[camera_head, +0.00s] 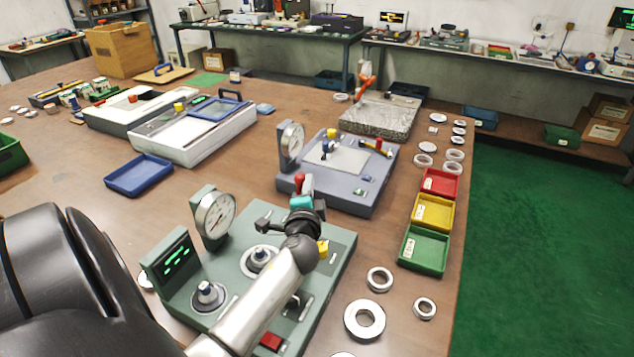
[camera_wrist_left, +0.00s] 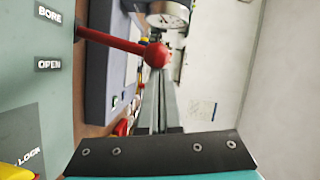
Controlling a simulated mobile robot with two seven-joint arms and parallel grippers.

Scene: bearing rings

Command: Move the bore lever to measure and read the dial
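The green bore gauge station (camera_head: 335,262) stands at the front of the table. It carries a round white dial (camera_head: 215,214), whose reading is too small to make out, and a dark display (camera_head: 172,262) with green characters. The red-knobbed lever (camera_head: 299,181) shows at my left gripper (camera_head: 302,200). In the left wrist view the red ball (camera_wrist_left: 157,54) on its red rod overlaps the tips of my fingers (camera_wrist_left: 160,95). The fingers lie close together and look shut, with the ball beside them rather than clearly between them. Labels BORE, OPEN and LOCK show on the station.
A grey-blue station (camera_head: 355,195) with its own dial stands just behind. Red (camera_head: 440,183), yellow (camera_head: 434,212) and green (camera_head: 424,250) trays line the right edge. Loose rings (camera_head: 364,319) lie right of the green station. A blue tray (camera_head: 139,175) is at left.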

